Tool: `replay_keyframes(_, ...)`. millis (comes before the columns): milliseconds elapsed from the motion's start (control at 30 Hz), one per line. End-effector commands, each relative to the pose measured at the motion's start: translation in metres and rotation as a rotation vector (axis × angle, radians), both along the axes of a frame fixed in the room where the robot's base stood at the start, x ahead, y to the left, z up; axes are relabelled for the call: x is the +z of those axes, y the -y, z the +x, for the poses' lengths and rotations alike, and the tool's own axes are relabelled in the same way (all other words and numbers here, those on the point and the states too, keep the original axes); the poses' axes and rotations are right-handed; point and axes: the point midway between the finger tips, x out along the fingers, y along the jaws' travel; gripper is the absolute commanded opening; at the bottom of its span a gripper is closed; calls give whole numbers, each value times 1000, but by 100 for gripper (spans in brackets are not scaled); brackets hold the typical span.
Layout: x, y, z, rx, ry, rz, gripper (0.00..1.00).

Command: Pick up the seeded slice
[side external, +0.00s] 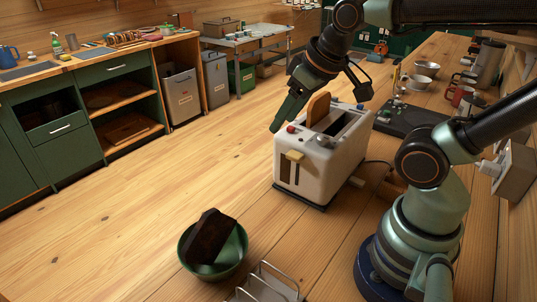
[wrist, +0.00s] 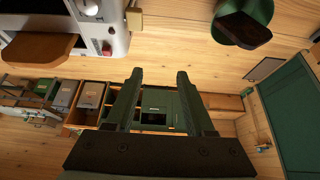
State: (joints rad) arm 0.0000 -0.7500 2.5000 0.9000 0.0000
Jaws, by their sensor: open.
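A golden-brown bread slice (side external: 318,108) stands upright in one slot of the white toaster (side external: 340,160); the slice also shows at the left of the wrist view (wrist: 40,47). A dark brown slice (side external: 208,238) leans in a green bowl (side external: 232,265) in front of the toaster; this slice is at the top right of the wrist view (wrist: 242,28). Seeds cannot be made out on either. My gripper (wrist: 160,77) is open and empty. In the side view my gripper (side external: 277,124) points down, close by the toaster's upper left. The toaster's other slot looks empty.
A metal rack (side external: 265,285) stands beside the bowl at the counter's front. A black hob (side external: 408,117), metal bowls (side external: 427,68) and mugs (side external: 463,95) are behind the toaster. A wall box (side external: 508,168) is at the right. Bare counter lies between toaster and bowl.

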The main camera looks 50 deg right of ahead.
Motion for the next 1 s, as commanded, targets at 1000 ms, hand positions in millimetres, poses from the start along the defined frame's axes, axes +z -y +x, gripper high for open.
replay_keyframes(1000, 54, 166, 41, 1164, -379, -390, 54)
